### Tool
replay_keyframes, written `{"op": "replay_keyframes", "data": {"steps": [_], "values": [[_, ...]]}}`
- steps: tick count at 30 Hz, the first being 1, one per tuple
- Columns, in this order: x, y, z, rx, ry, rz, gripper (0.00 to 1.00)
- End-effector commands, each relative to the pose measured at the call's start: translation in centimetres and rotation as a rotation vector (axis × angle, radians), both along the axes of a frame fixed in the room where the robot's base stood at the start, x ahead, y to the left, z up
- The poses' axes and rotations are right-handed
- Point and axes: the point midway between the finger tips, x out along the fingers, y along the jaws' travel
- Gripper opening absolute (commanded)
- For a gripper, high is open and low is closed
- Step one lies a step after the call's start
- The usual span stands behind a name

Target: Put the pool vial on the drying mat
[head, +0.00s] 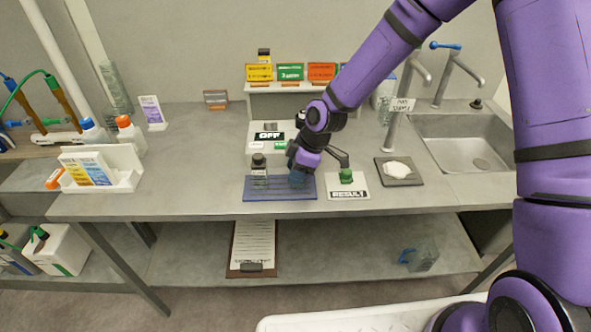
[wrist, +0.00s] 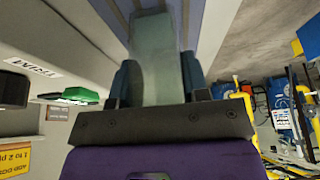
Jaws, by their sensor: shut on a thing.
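The blue drying mat (head: 252,194) lies near the front edge of the bench. A vial with a dark cap (head: 258,162) stands on its left part. My gripper (head: 297,179) is low over the mat's right part, pointing down. In the wrist view my gripper (wrist: 160,82) is shut on a pale grey-green, see-through vial (wrist: 155,55), with a blue finger on each side. In the head view the fingers hide most of this held vial. I cannot tell whether its base touches the mat, or read any label on it.
Right of the mat is a RESULT card (head: 348,194) with a green-capped item (head: 346,176). Farther right are a dark square pad (head: 399,180) with a white piece and a sink (head: 465,140). An OFF device (head: 268,136) stands behind.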

Motion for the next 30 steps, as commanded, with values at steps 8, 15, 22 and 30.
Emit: {"op": "replay_keyframes", "data": {"steps": [8, 15, 22, 30], "values": [[0.0, 0.0, -0.3, 0.0, 0.0, 0.0, 0.68], [0.0, 0.0, -0.2, 0.0, 0.0, 0.0, 0.68], [0.1, -0.7, 1.6, 0.001, -0.002, -0.003, 0.68], [0.0, -2.6, 6.1, 0.0, -0.002, -0.003, 0.68]]}}
